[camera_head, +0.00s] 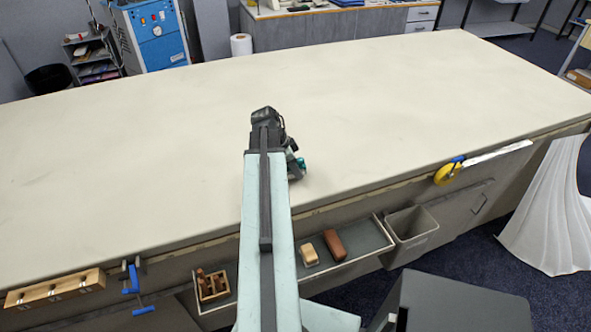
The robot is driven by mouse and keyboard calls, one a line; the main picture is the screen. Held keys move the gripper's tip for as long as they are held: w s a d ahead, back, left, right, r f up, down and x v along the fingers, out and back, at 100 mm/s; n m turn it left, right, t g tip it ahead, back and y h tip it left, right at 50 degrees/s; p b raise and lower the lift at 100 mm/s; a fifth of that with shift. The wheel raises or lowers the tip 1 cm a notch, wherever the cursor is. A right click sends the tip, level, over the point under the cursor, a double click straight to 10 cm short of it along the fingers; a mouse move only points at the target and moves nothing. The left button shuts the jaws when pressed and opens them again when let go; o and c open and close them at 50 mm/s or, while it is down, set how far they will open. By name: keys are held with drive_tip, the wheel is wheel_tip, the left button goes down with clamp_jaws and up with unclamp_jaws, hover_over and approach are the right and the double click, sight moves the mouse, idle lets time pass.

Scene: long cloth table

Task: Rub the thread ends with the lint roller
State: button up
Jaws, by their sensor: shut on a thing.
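My gripper (291,160) is over the near middle part of the cloth-covered table (420,110), at the end of my outstretched arm. The arm and wrist hide most of it, and its fingertips are not clear. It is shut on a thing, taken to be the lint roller. A small teal part (302,164) shows just right of the wrist, and the rest is hidden. I cannot tell whether it touches the cloth. No thread ends can be made out on the pale cloth.
An open tray (366,252) below the table's front edge holds a brown block (335,244) and a tan block (309,255). A grey bin (410,232), yellow tape (446,173), a wooden rack (54,289) and blue-handled clamps (132,280) line the front. The tabletop is otherwise clear.

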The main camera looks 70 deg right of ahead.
drive_tip(key=shift+f+b, duration=0.45)
drive_tip(key=shift+f, duration=0.05)
drive_tip(key=shift+r, duration=0.1)
drive_tip(key=shift+w+d, duration=1.1)
drive_tip(key=shift+d, duration=0.25)
drive_tip(key=shift+w+d, duration=0.9)
drive_tip(key=shift+d, duration=0.2)
drive_tip(key=shift+w+d, duration=1.25)
drive_tip(key=shift+d, duration=0.25)
drive_tip(key=shift+w+d, duration=1.05)
drive_tip(key=shift+d, duration=0.25)
drive_tip(key=shift+w+a, duration=0.5)
drive_tip(key=shift+w, duration=0.15)
drive_tip(key=shift+s+a+f, duration=0.2)
drive_tip(key=shift+s+a, duration=1)
drive_tip(key=shift+a, duration=0.2)
clamp_jaws()
